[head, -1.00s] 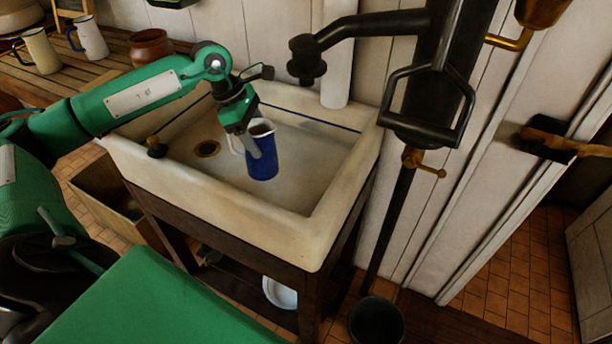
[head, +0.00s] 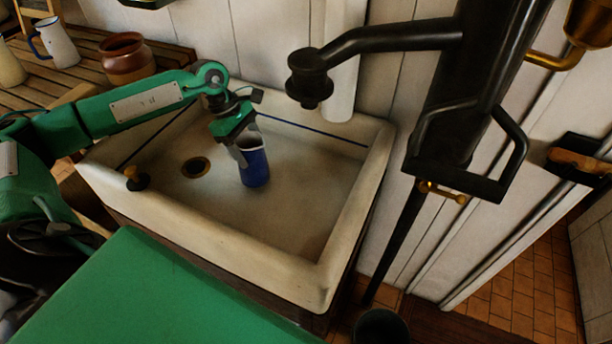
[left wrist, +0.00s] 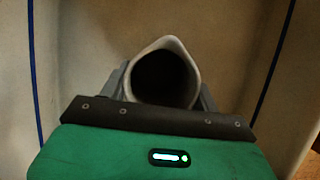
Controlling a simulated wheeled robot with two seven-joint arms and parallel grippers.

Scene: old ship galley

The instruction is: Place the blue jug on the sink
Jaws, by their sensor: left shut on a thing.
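The blue jug (head: 254,167) is blue with a pale rim. It is upright inside the white sink (head: 300,262), over the basin floor; I cannot tell whether its base touches the floor. My left gripper (head: 240,148) is shut on the jug near its upper part. In the left wrist view the jug's pale rim and dark mouth (left wrist: 165,78) show between the two fingers (left wrist: 160,100), with the sink's blue lines on both sides. My right gripper is not in view.
A black pump spout (head: 310,80) reaches over the back of the sink. A slatted counter (head: 50,90) holds a white jug (head: 57,42) and a brown pot (head: 126,58).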

